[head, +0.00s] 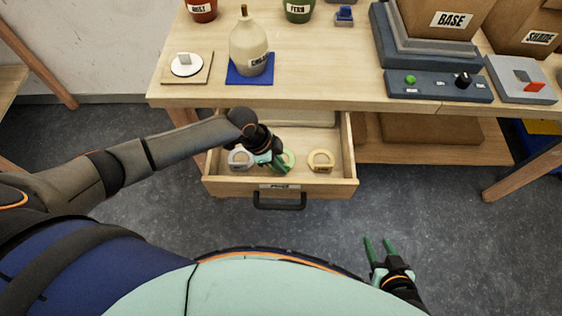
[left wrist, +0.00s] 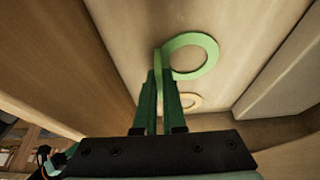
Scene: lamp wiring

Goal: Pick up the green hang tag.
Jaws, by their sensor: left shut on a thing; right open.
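The green hang tag (head: 289,158) is a flat ring in the open drawer (head: 225,188), partly hidden by my left gripper (head: 280,169). In the left wrist view the green tag (left wrist: 212,52) shows its ring beside the fingertips (left wrist: 160,72), and its upright tab is between the fingers. My left gripper is shut on that tab. I cannot tell if the tag is lifted off the drawer floor. My right gripper (head: 381,246) is open and empty, away from the drawer at the lower right.
In the drawer, a grey tag (head: 240,159) lies left and a cream tag (head: 320,160) lies right of my left gripper. The drawer's black handle (head: 280,205) faces me. The tabletop (head: 330,90) overhangs the drawer's back and carries a cream bottle lamp (head: 249,50).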

